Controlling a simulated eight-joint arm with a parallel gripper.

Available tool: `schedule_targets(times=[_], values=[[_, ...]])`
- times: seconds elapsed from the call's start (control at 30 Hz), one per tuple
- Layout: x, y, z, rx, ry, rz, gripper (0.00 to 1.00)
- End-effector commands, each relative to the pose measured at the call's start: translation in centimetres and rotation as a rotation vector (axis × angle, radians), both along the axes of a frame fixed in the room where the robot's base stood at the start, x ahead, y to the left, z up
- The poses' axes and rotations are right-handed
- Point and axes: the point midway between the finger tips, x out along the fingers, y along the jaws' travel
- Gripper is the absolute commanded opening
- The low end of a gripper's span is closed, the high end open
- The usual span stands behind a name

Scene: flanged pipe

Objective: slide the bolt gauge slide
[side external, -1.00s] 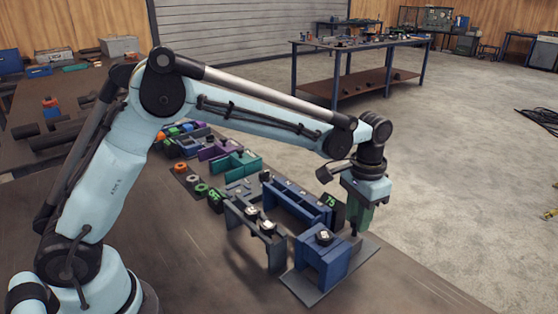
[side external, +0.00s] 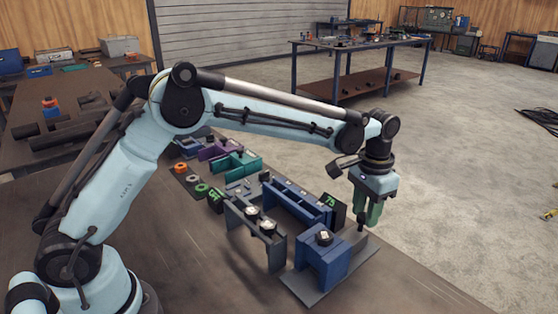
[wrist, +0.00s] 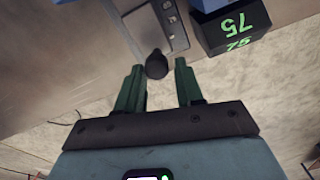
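My gripper (side external: 367,213) points down at the right end of the row of fixtures, with green fingers. In the wrist view my gripper (wrist: 158,70) has its fingers apart, one on each side of a dark round knob (wrist: 157,64). A gap shows on both sides of the knob, near the fingertips. The knob sits at the end of a grey slotted metal strip (wrist: 172,27), which looks like the bolt gauge slide. In the side view the dark knob (side external: 361,225) shows just below the fingers, beside a blue block (side external: 325,262) on a grey base plate (side external: 300,288).
A dark box marked 75 (side external: 335,208) stands close left of the fingers; it also shows in the wrist view (wrist: 232,30). A long blue fixture (side external: 295,205) and a grey stand (side external: 257,235) are farther left. Bare tabletop (side external: 390,285) lies to the front right.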

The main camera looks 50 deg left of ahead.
Motion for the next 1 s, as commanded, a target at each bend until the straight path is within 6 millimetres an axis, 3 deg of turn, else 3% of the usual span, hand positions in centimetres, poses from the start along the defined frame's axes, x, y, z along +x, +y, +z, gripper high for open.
schedule_targets(times=[0.1,0.47,1.0], values=[[-0.1,0.0,0.0,0.000,0.002,0.000,0.52],[-0.2,-0.1,0.6,-0.001,0.005,-0.001,0.52],[-0.2,0.0,9.8,0.000,0.004,0.000,0.52]])
